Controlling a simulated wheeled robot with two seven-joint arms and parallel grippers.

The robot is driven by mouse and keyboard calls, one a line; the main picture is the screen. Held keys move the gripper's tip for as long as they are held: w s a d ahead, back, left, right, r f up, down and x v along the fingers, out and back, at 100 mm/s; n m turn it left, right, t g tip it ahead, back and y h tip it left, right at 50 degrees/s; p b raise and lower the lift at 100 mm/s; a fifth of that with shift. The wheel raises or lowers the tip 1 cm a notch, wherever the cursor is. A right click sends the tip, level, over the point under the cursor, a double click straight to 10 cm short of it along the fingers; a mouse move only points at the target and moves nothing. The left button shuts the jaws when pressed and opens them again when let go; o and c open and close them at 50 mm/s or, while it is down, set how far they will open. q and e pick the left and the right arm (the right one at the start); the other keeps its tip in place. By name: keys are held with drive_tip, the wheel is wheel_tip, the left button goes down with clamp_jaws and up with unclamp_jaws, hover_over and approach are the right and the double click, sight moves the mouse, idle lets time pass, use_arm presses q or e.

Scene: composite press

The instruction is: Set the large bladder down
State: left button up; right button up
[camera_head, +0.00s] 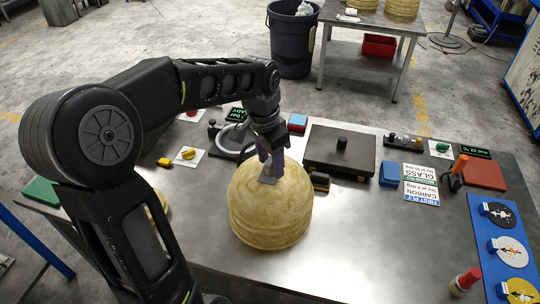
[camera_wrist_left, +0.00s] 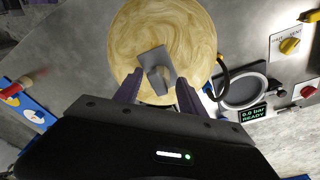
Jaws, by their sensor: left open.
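The large bladder (camera_head: 270,212) is a yellowish, swirled dome with a ribbed lower part. It stands upright on the metal table, near the middle. A grey tab (camera_wrist_left: 158,66) rises from its top. My left gripper (camera_head: 269,168) is just above the top of the bladder. In the left wrist view, the fingers of my left gripper (camera_wrist_left: 158,90) are apart, one on each side of the tab, with a gap visible. The bladder also fills the top middle of the left wrist view (camera_wrist_left: 190,35). My right gripper is not in view.
A black plate with a knob (camera_head: 340,152) lies behind the bladder to the right. A round ring fitting (camera_wrist_left: 243,91) and a yellow knob panel (camera_head: 188,154) sit nearby. A blue board (camera_head: 505,250) lies at the right edge. The table front right of the bladder is clear.

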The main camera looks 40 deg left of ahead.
use_arm(q)
drive_tip(key=shift+r, duration=0.55)
wheel_tip(320, 180, up, 11)
drive_tip(key=s, duration=0.1)
drive_tip(key=shift+s+a, duration=0.2)
drive_tip(key=shift+a, duration=0.05)
